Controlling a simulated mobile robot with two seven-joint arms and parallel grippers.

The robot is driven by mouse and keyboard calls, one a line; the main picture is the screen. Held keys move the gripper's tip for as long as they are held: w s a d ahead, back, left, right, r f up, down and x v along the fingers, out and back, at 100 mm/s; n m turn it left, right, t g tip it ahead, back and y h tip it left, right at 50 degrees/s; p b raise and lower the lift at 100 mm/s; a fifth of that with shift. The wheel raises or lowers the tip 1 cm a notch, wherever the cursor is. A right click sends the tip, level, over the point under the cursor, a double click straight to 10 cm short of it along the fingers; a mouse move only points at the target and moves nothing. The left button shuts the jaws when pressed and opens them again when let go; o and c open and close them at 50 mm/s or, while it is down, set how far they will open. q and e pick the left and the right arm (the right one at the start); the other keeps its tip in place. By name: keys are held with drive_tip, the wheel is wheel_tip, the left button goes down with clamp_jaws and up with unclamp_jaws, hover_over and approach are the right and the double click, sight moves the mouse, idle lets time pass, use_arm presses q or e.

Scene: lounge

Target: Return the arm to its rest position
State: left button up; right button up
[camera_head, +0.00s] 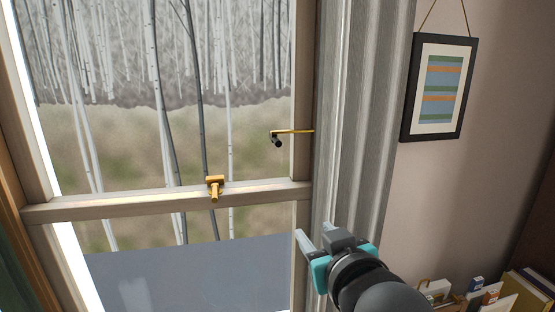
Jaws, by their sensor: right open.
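My right gripper (303,237) reaches in from the bottom right, grey and teal with a dark wrist behind it. Its jaws are open and nothing shows between them. It is in front of the window's right frame, below the crossbar's right end. My left gripper is not in view.
A wooden-framed window (120,208) fills the left. A brass latch (215,187) sits on its crossbar. A brass bracket with a dark knob (292,131) is on the right side. A framed striped picture (409,110) hangs on the wall. Small boxes and books (526,290) are at bottom right.

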drive_tip(key=s+d+f+m+g+h, duration=0.1)
drive_tip(key=s+d+f+g, duration=0.25)
drive_tip(key=s+f, duration=0.55)
drive_tip(key=s+d+f+g, duration=0.35)
drive_tip(key=s+f, duration=0.35)
drive_tip(key=f, duration=0.3)
drive_tip(key=s+d+f+m+g+h, duration=0.15)
drive_tip(key=s+f+g, duration=0.25)
drive_tip(key=s+f, duration=0.55)
wheel_tip(320, 180, down, 29)
drive_tip(key=n+g+b, duration=0.1)
drive_tip(key=b, duration=0.8)
drive_tip(key=s+d+f+b, duration=0.1)
drive_tip(key=s+f+b, duration=0.3)
drive_tip(key=s+f, duration=0.4)
drive_tip(key=s+d+f+g+b, duration=0.1)
drive_tip(key=s+f+b, duration=0.3)
drive_tip(key=f, duration=1.2)
drive_tip(key=s+d, duration=0.1)
drive_tip(key=s, duration=0.2)
drive_tip(key=shift+s+f+g+b, duration=0.2)
drive_tip(key=shift+s+g+b, duration=0.1)
drive_tip(key=shift+s+b, duration=0.1)
drive_tip(key=shift+s+d, duration=0.1)
